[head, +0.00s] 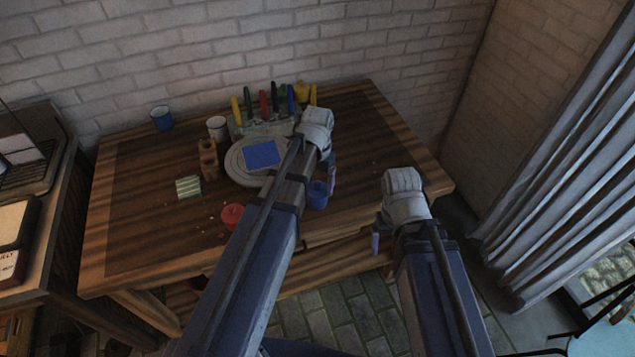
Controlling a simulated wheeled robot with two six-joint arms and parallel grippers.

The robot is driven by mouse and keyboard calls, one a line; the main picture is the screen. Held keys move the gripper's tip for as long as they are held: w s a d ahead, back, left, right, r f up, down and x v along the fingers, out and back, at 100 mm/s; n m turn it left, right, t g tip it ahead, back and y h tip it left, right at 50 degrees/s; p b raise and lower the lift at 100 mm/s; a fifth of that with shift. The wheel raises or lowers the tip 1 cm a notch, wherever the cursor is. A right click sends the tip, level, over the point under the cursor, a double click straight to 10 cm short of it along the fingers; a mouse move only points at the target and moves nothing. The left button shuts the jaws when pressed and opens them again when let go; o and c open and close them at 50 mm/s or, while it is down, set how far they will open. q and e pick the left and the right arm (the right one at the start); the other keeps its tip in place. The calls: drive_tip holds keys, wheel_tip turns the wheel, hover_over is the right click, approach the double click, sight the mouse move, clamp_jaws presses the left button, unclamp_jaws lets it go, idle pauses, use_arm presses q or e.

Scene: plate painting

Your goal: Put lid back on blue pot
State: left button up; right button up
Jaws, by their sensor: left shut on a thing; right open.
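The blue pot (317,196) is near the table's front edge, right of the round grey turntable. My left gripper (328,184) reaches down at the pot, one finger against or close to its right side. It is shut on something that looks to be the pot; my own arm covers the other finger. I cannot make out the pot's lid anywhere. My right gripper (376,242) is open, beyond the table's front edge at the right, one finger visible; it looks empty.
The grey turntable (238,170) bears a blue square plate (263,154). A red pot (232,216) stands in front of it. Behind are a rack of coloured pens (263,106), a yellow pot (302,92), a white cup (217,127) and a blue cup (162,118). The table's right side (385,150) is mostly clear.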

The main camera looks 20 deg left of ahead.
use_arm(q)
drive_tip(key=o, duration=1.1)
drive_tip(key=shift+r, duration=0.1)
drive_tip(key=shift+r+p, duration=3.5)
drive_tip(key=shift+p, duration=0.1)
drive_tip(key=shift+f, duration=0.1)
drive_tip(key=shift+c, duration=0.3)
clamp_jaws()
drive_tip(key=shift+f+b, duration=0.4)
drive_tip(key=shift+b, duration=0.1)
